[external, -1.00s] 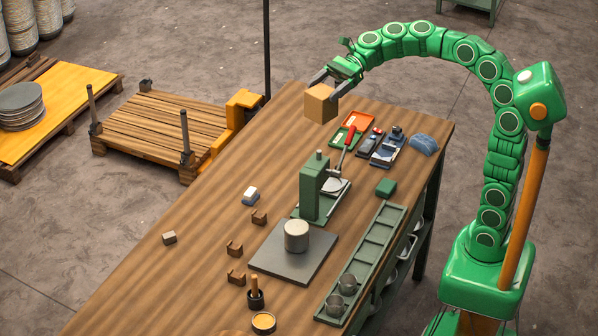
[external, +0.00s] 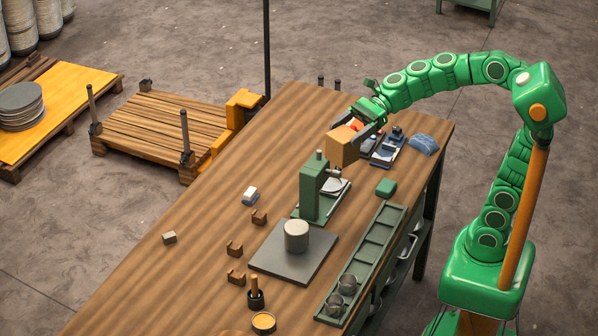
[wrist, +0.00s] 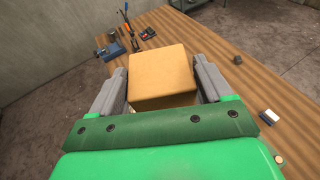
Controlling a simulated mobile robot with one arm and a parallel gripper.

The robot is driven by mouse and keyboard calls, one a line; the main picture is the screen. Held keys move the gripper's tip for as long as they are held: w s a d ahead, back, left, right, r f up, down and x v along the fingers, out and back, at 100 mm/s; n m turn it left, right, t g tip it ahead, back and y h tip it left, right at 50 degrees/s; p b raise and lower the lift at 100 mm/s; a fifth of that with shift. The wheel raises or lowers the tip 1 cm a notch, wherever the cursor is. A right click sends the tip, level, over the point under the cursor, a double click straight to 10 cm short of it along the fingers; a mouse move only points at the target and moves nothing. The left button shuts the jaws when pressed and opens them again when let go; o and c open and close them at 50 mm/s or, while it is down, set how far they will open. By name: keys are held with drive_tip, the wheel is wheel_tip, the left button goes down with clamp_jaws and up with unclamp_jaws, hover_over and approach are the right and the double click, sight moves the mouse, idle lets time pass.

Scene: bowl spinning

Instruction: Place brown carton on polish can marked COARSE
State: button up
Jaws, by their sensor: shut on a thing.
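The brown carton (external: 342,147) is a plain box held in the air above the far part of the workbench, behind the green press. My gripper (external: 354,135) is shut on it. In the wrist view the carton (wrist: 162,75) sits between the two grey fingers of my gripper (wrist: 163,84). I cannot read the word COARSE on anything.
A green press (external: 316,190) stands mid-bench. A grey cylinder (external: 296,235) stands on a grey plate (external: 270,258). A long green tray (external: 372,240) runs along the right edge. Small brown blocks (external: 235,249) lie at left. Tools (external: 385,148) lie beyond the press. The bench's left side is mostly clear.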

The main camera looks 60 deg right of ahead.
wheel_tip(320, 180, down, 15)
drive_tip(key=shift+w+a+f, duration=1)
drive_tip(key=shift+w+f, duration=1.1)
drive_tip(key=shift+f, duration=0.05)
drive_tip(key=shift+w+a+f, duration=1)
drive_tip(key=shift+w+f, duration=1.1)
drive_tip(key=shift+w, duration=0.05)
drive_tip(key=shift+w+a+f, duration=1)
drive_tip(key=shift+w+f, duration=1.1)
drive_tip(key=shift+f, duration=0.05)
drive_tip(key=shift+f, duration=0.15)
drive_tip(key=o, duration=1.1)
